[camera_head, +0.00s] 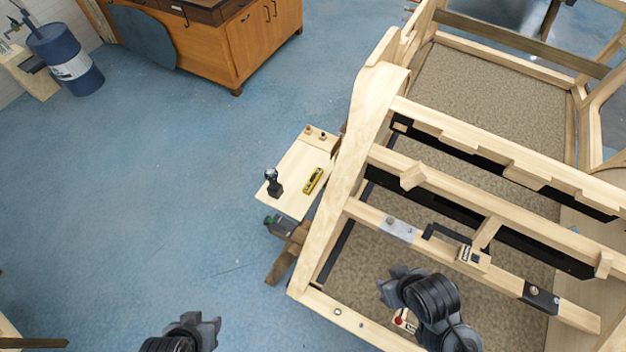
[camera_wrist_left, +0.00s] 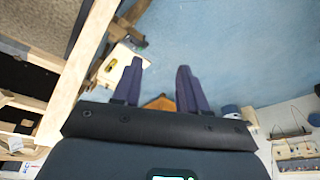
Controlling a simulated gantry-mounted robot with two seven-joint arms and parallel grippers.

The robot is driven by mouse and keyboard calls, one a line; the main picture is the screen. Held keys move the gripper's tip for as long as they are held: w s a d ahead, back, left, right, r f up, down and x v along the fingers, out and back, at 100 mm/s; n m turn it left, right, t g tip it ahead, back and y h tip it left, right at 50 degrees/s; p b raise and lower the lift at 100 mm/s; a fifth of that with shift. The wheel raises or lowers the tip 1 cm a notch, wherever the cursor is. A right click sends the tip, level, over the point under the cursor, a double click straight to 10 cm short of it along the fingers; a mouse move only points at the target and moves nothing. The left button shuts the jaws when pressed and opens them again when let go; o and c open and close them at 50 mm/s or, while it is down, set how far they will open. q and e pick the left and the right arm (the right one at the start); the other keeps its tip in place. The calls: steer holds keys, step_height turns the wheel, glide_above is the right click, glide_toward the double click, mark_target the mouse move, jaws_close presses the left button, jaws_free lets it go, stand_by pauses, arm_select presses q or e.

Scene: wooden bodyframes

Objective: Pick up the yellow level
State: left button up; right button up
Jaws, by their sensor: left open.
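The yellow level (camera_head: 313,181) lies on a small light wooden board (camera_head: 291,203) left of the wooden frame. In the left wrist view a small yellow shape that looks like the level (camera_wrist_left: 112,65) shows left of the fingers. My left gripper (camera_head: 212,324) is at the bottom of the head view, below and left of the level and well apart from it. Its two fingers are apart and empty in the left wrist view (camera_wrist_left: 160,68). My right gripper (camera_head: 388,286) is over the lower part of the frame. Its fingertips are too small to read.
A black tool (camera_head: 273,184) stands on the board left of the level. The large wooden bodyframe (camera_head: 345,165) rises close on the board's right. A clamp (camera_head: 474,256) sits on a frame beam. Blue floor (camera_head: 150,205) is open to the left. A wooden cabinet (camera_head: 262,45) stands behind.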

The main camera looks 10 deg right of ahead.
stand_by(0.3)
arm_select(q)
steer(key=o, duration=0.6)
steer(key=shift+w, duration=0.1)
